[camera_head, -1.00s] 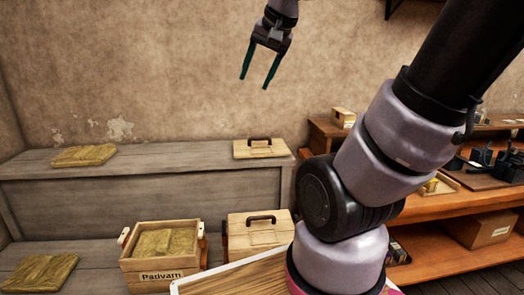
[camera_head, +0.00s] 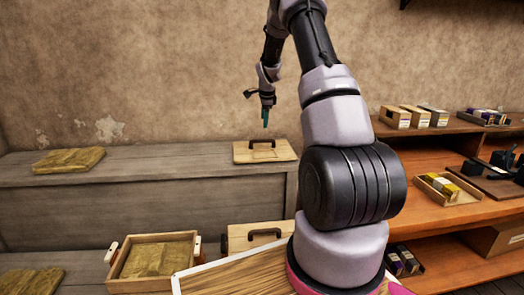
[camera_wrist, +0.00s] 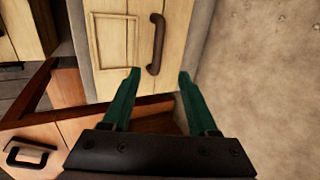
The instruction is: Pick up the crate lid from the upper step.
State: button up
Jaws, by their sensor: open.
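The crate lid (camera_head: 240,153) is a flat pale wooden board with a dark arched handle (camera_head: 262,144). It lies on the upper grey step (camera_head: 130,165), at its right end. In the wrist view the lid (camera_wrist: 112,75) is at top centre, with its brown handle (camera_wrist: 156,45) upright in the picture. My gripper (camera_head: 266,122) is above the lid in the head view. Its green fingers (camera_wrist: 158,78) are apart and empty, with the handle's near end showing beyond the gap between the tips. The fingers appear apart from the handle.
A crate (camera_head: 112,272) holding a tan bundle and another lidded crate (camera_head: 240,238) stand on the lower step. A tan bundle (camera_head: 68,159) lies at the upper step's left. The wall (camera_wrist: 260,70) is close on the right in the wrist view. Orange shelves (camera_head: 435,210) stand at right.

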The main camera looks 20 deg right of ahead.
send_over(263, 140)
jog(key=s, duration=0.1)
notch_tip(263, 140, down, 6)
jog(key=f, duration=0.4)
jog(key=shift+w+a+f, duration=0.2)
jog(key=shift+w+f, duration=0.05)
jog(key=shift+w, duration=0.05)
jog(key=shift+w+d+f, duration=0.1)
jog(key=shift+w+f, duration=0.15)
jog(key=shift+f, duration=0.25)
grip_shut()
jog(key=shift+r, duration=0.1)
dwell(0.5)
